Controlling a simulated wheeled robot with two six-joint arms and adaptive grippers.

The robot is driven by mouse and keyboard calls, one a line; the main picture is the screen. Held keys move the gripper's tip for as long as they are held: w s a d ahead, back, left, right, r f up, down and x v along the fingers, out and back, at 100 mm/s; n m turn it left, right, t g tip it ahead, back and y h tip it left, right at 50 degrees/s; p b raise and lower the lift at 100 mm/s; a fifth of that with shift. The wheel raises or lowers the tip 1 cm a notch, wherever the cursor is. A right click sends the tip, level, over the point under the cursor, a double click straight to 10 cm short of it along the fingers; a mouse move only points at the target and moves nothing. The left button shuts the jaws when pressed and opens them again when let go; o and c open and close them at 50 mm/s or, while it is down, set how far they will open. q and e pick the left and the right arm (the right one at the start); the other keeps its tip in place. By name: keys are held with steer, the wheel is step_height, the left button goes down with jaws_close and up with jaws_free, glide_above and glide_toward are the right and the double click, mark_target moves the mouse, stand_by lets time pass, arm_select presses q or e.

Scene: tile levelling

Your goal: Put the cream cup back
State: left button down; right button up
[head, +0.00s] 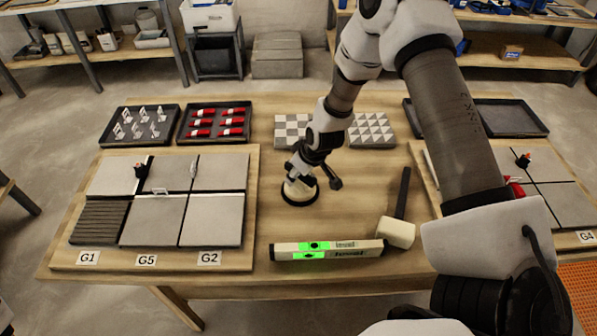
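The cream cup (298,189), pale with a black rim at its base, stands on the wooden table right of the left tile board. My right arm reaches down from the top right, and its black gripper (314,177) is just above and behind the cup. One dark finger sticks out right of the cup, and the other side sits over the cup's top left. The fingers look spread, and the gripper partly hides the cup's top. Whether they touch the cup is unclear. My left gripper is not in view.
A spirit level (328,251) with green displays and a mallet (397,230) lie in front. The left tile board (160,263) carries grey tiles. Behind are a clip tray (118,141), a red wedge tray (190,140) and patterned tiles (372,131). My arm hides part of the right board.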

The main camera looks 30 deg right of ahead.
steer(key=shift+r+p, duration=0.3)
steer(key=shift+r, duration=0.1)
steer(key=p+v, duration=0.8)
steer(key=v, duration=0.3)
steer(key=shift+s+r, duration=0.3)
steer(key=shift+d+f, duration=0.1)
